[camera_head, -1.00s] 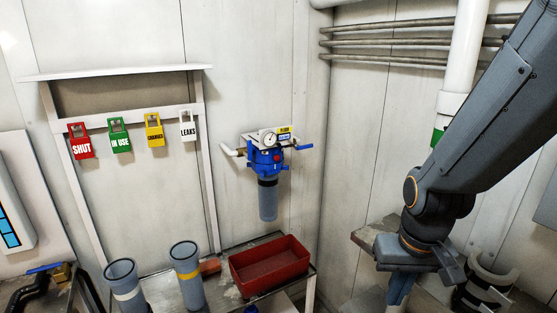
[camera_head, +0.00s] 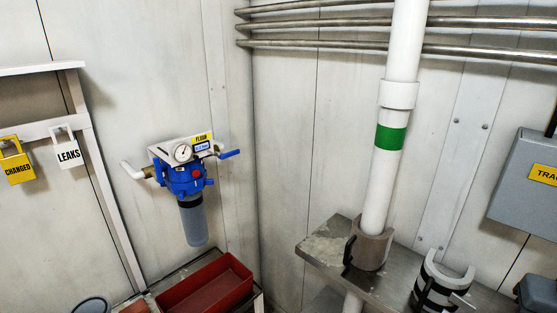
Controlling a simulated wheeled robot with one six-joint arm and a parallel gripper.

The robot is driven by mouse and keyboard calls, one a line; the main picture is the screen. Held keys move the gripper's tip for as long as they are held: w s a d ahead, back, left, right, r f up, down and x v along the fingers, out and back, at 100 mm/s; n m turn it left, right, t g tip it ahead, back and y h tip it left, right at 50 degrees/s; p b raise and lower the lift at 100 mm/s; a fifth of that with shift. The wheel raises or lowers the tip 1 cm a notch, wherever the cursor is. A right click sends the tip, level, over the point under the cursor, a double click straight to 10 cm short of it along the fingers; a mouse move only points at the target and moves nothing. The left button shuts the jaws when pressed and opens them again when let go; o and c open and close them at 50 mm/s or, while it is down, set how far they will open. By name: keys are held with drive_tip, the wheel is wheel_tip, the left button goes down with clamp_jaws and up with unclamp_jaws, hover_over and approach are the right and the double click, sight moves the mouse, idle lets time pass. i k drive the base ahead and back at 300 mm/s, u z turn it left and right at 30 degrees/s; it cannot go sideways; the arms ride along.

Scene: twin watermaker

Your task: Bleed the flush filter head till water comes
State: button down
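The flush filter (camera_head: 185,178) hangs on the back wall, left of the room corner. Its blue head carries a round gauge (camera_head: 182,152), a red button-like part (camera_head: 197,173) and a yellow-and-white label (camera_head: 202,141). A grey bowl (camera_head: 193,221) hangs below the head. A blue lever handle (camera_head: 230,154) points right from the pipe at its right side. A white pipe joins at the left. No water is visible at the head. My gripper is outside this view.
A red tray (camera_head: 207,288) stands on a bench below the filter. A white vertical pipe (camera_head: 401,50) with a green band rises from a metal shelf (camera_head: 322,246) at right. A grey box (camera_head: 528,180) hangs far right. Yellow and white tags hang at left.

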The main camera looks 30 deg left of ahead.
sight(196, 173)
drive_tip(key=z, duration=0.65)
drive_tip(key=k, duration=1.1)
drive_tip(key=u, duration=1.6)
drive_tip(key=i, duration=0.5)
drive_tip(key=z, duration=0.1)
